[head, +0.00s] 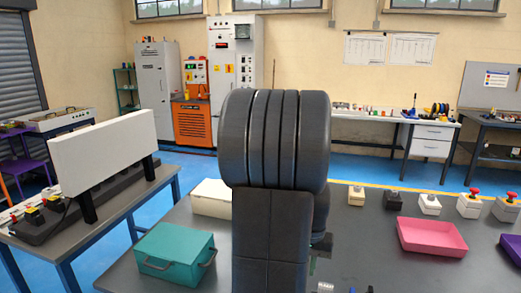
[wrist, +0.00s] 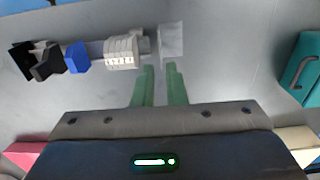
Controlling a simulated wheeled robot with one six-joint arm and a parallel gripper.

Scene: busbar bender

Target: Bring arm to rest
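My gripper (wrist: 159,68) shows in the wrist view as two green fingers, apart with a narrow gap and nothing visible between them. Beyond the tips is a row of terminal blocks on a rail: a black piece (wrist: 45,62), a blue block (wrist: 76,57) and a light grey block group (wrist: 121,52). A pale grey piece (wrist: 171,40) lies at the right end of the row, close to the fingertips. I cannot tell whether the fingers touch anything. In the head view my arm fills the middle and hides most of the gripper and the row.
The grey worktop bears a teal box (head: 172,253) with handles, a cream box (head: 212,197), a pink tray (head: 431,236) and a purple tray (head: 513,248). Several button boxes (head: 430,204) line the back edge. A white panel (head: 104,152) stands on the left table.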

